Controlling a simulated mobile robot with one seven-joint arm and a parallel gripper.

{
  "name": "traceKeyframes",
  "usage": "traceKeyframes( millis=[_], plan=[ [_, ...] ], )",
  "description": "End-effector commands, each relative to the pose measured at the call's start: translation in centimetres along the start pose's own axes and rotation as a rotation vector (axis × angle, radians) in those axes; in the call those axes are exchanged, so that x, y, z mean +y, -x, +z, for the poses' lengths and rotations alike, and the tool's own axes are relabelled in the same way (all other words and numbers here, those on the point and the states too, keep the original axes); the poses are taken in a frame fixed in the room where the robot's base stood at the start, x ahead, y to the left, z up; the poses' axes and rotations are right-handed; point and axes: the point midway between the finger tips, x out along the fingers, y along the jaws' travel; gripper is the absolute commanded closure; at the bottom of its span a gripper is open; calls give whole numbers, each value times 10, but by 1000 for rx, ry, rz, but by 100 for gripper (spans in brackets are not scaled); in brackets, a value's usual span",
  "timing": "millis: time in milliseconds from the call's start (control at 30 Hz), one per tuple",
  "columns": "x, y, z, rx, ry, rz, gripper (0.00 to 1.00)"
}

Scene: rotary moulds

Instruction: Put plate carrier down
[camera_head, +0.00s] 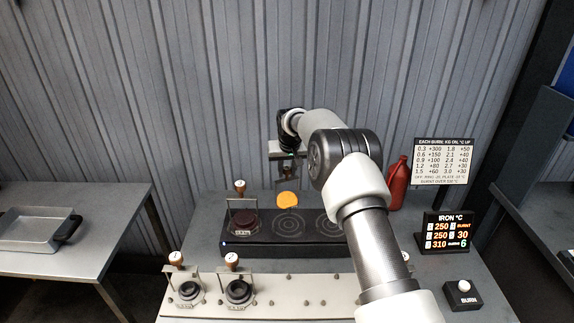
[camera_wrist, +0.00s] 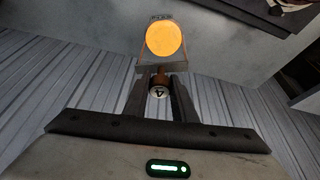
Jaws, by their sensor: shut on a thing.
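My gripper (camera_head: 288,168) is shut on the wooden knob of a plate carrier, over the black burner unit (camera_head: 262,250). The wrist view shows the fingers (camera_wrist: 160,84) on either side of the knob (camera_wrist: 158,93), whose end is marked with what looks like a 4. The carrier's frame (camera_wrist: 140,69) reaches beyond the fingertips and bears a glowing orange plate (camera_wrist: 164,38). In the head view the orange plate (camera_head: 287,200) shows just above the back of the middle burner ring (camera_head: 289,225); it appears raised, but the exact gap is unclear.
Another carrier with a dark red plate (camera_head: 243,222) stands on the left ring. A red bottle (camera_head: 398,185), signs and a burn button (camera_head: 463,287) are at right.

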Motion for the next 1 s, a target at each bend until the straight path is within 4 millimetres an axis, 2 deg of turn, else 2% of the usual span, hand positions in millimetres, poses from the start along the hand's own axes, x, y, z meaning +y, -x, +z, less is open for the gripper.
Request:
traceKeyframes(
  millis=[333,367,467,767,867,1000],
  plan=[
    [0,-1,-2,8,0,0,100],
    [0,-3,1,0,0,0,73],
    [0,-2,1,0,0,0,57],
    [0,-1,0,0,0,0,57],
    [0,5,-1,2,0,0,57],
    [0,29,-1,3,0,0,57]
  ],
)
